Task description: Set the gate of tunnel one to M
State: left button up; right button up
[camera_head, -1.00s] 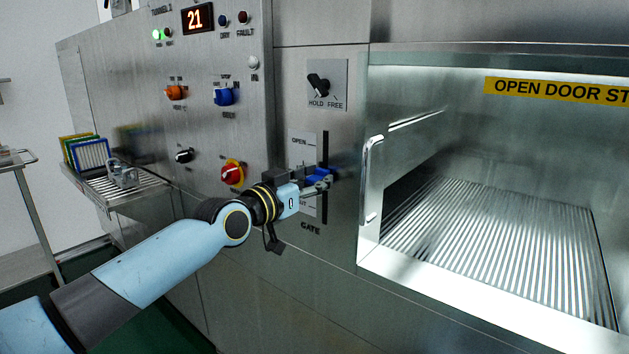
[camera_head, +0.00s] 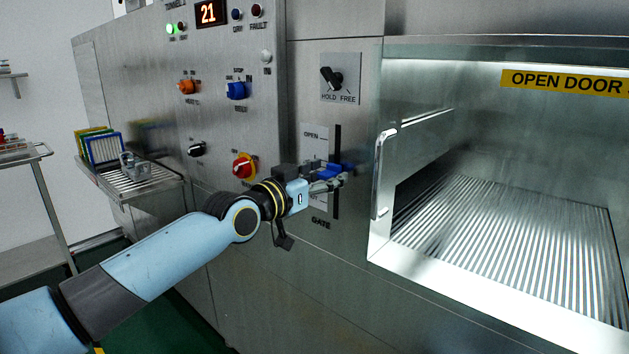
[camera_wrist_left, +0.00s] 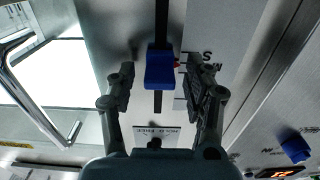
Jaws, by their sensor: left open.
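The gate of tunnel one has a blue handle (camera_head: 333,170) on a dark vertical slot (camera_head: 337,148), beside a label plate with OPEN at its top. My left gripper (camera_head: 331,184) is at the handle and partly covers the lower label. In the left wrist view, which looks upside down, the blue handle (camera_wrist_left: 159,68) sits between the tips of my open left gripper (camera_wrist_left: 162,80), with a gap on each side. A small red pointer (camera_wrist_left: 177,65) shows at its side near the letters S and M. My right gripper is not in view.
The tunnel opening (camera_head: 500,225), with its ribbed floor and upright bar handle (camera_head: 379,175), lies right of the slot. The HOLD/FREE knob (camera_head: 332,77) is above it. A red and yellow knob (camera_head: 244,166) sits close above my left wrist.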

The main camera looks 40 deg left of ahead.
pick_arm(q)
jog(key=s, duration=0.7)
jog(key=shift+a, duration=0.25)
dwell(0.5)
jog(key=s+a+f+n+g+y+b, duration=0.1)
jog(key=s+f+g+b, duration=0.3)
jog(key=f, duration=1)
jog(key=s+f+n+g+y, duration=0.15)
jog(key=s+f, duration=0.45)
jog(key=f, duration=0.8)
jog(key=s+a+f+n+g+y+b, duration=0.1)
jog(key=s+f+g+b, duration=0.3)
jog(key=f, duration=1)
jog(key=s+d+f+m+g, duration=0.1)
jog(key=s+d+f+g, duration=0.1)
jog(key=s+f, duration=0.5)
jog(key=s+d+f+m+g+h, duration=0.1)
jog(key=s+d+f+g, duration=0.2)
jog(key=s+f, duration=0.4)
jog(key=s+d+f+m+g, duration=0.1)
jog(key=s+f, duration=0.7)
jog(key=s, duration=1.3)
jog(key=shift+d+g, duration=0.8)
jog(key=shift+g, duration=0.05)
